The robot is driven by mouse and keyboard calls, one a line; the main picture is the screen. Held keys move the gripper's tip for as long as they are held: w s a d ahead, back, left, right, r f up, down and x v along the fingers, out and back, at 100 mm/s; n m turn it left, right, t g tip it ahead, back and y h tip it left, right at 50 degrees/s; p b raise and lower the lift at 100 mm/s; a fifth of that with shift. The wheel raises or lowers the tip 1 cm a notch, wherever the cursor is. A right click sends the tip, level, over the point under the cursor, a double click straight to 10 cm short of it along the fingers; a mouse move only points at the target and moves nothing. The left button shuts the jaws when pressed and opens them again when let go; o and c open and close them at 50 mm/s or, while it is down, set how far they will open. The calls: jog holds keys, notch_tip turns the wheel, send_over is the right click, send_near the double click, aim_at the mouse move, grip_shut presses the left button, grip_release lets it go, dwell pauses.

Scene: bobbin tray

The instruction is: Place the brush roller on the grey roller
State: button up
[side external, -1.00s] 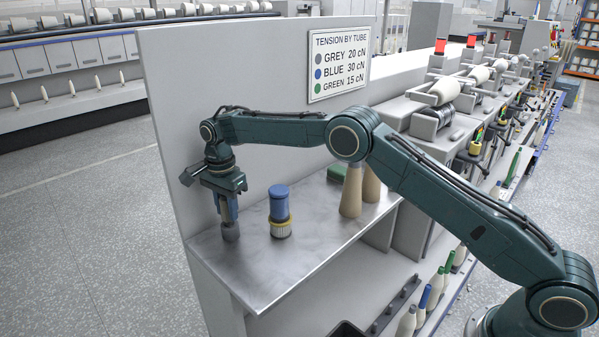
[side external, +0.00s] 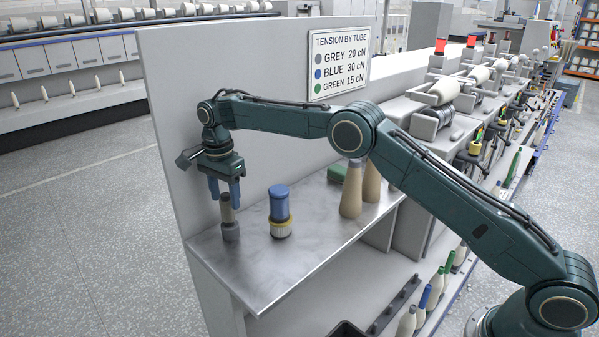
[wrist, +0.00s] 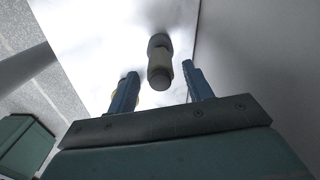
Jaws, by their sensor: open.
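In the wrist view, the brush roller (wrist: 160,65) and grey roller (wrist: 159,41) look lined up, with the dark end facing me. My gripper (side external: 225,198) is open and empty above the stack. Its blue fingers stand either side of the brush roller's top, with gaps to both in the wrist view (wrist: 160,70).
A grey wall panel (side external: 180,130) rises behind. The shelf front (side external: 268,275) is clear.

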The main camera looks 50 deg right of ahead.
notch_tip(320, 180, up, 7)
jog(key=shift+r, duration=0.6)
dwell(0.6)
jog(key=shift+s+d+r, duration=0.15)
jog(key=shift+r, duration=0.3)
jog(key=s+d+r+n+t, duration=0.2)
jog(key=s+d+r+n, duration=0.2)
jog(key=s+r, duration=0.45)
jog(key=s+d+r+n+t, duration=0.1)
jog(key=s+d+r+n, duration=0.3)
jog(key=s+r, duration=0.5)
jog(key=s+d+f+n+t, duration=0.1)
jog(key=s+f+n, duration=0.3)
jog(key=s, duration=0.9)
jog(key=s+d+f+n+t, duration=0.1)
jog(key=s+d+f+n, duration=0.2)
jog(key=s+f, duration=0.4)
jog(key=s, duration=0.7)
jog(key=shift+s+d+f+n+t, duration=0.2)
jog(key=shift+d+n+t, duration=0.1)
jog(key=shift+d+n, duration=0.1)
